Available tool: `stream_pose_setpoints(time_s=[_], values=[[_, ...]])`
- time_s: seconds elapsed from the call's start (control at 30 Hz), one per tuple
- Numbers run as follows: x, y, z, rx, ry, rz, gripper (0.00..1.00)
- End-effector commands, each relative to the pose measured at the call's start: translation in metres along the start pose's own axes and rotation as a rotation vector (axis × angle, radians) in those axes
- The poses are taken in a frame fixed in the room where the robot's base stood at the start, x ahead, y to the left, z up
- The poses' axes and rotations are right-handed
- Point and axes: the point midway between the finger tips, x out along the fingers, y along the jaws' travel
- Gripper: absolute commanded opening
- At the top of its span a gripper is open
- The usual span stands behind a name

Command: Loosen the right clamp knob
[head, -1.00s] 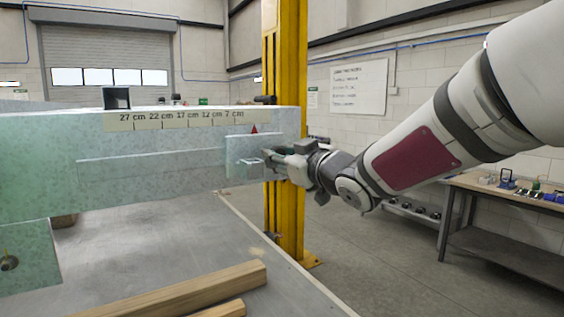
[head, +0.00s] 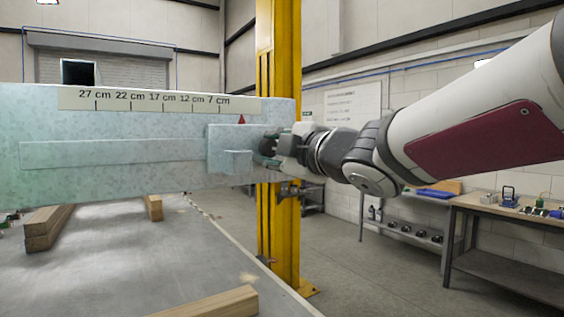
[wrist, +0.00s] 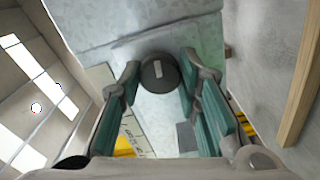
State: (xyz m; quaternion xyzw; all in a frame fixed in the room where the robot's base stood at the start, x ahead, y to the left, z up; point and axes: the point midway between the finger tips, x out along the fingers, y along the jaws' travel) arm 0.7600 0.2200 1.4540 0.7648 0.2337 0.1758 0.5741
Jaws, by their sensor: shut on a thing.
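The right clamp knob (wrist: 158,73) is a dark round knob with a pale bar mark on its face. In the wrist view it sits between the two teal-padded fingers of my gripper (wrist: 160,84). My gripper (head: 273,146) is shut on this knob at the right end of the pale green frame beam (head: 60,120). In the head view the knob (head: 267,146) is small and partly covered by the fingers.
A scale strip (head: 150,102) runs along the beam. A yellow column (head: 284,215) stands just behind my gripper. Wooden beams (head: 215,303) lie on the grey table (head: 130,260). A workbench (head: 505,208) with small items stands at the right. The floor between is clear.

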Motion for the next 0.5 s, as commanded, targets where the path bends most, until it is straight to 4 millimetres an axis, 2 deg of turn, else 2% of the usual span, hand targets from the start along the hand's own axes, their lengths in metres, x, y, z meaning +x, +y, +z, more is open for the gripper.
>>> stream_pose_setpoints(time_s=[0.5], values=[[0.0008, -0.0023, 0.0004, -0.454, 0.002, 0.001, 0.03]])
